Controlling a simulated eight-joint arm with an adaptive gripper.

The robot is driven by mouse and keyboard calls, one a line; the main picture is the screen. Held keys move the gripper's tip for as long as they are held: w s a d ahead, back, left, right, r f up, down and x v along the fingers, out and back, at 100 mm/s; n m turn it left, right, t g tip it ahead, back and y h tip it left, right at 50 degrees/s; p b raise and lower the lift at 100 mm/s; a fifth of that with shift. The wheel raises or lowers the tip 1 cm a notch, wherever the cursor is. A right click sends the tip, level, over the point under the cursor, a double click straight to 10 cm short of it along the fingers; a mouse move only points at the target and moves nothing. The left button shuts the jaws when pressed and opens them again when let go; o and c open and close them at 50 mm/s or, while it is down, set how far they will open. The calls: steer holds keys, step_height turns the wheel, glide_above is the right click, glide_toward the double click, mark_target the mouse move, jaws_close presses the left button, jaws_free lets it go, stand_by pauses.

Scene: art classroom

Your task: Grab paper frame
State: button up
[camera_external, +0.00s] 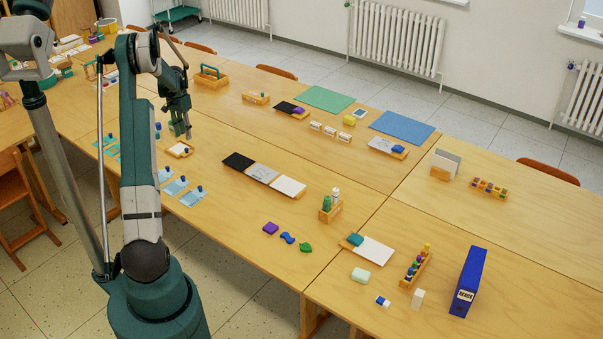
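A small wooden frame (180,150) with a white inside, which looks like the paper frame, lies flat on the table left of the middle. My gripper (181,132) points down from the arm just behind and above it in the picture. A visible gap seems to separate the fingers from the frame. The fingers are small and dark here, and I cannot tell how far they are apart. I see nothing clearly held.
Black, grey and white sheets (263,173) lie to the right of the frame. Light blue cards with dark blue knobs (177,186) lie in front of it. A wooden tray with a teal handle (210,77) stands behind. Bare tabletop (215,215) lies in front of the sheets.

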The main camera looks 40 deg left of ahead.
mark_target(186, 149)
steer(key=shift+s+a+f, duration=0.15)
steer(key=shift+a+f, duration=0.2)
steer(key=shift+f, duration=1.3)
steer(key=shift+w+f+b, duration=0.2)
steer(key=shift+f+b, duration=0.55)
steer(key=shift+f, duration=1.85)
steer(key=c, duration=0.9)
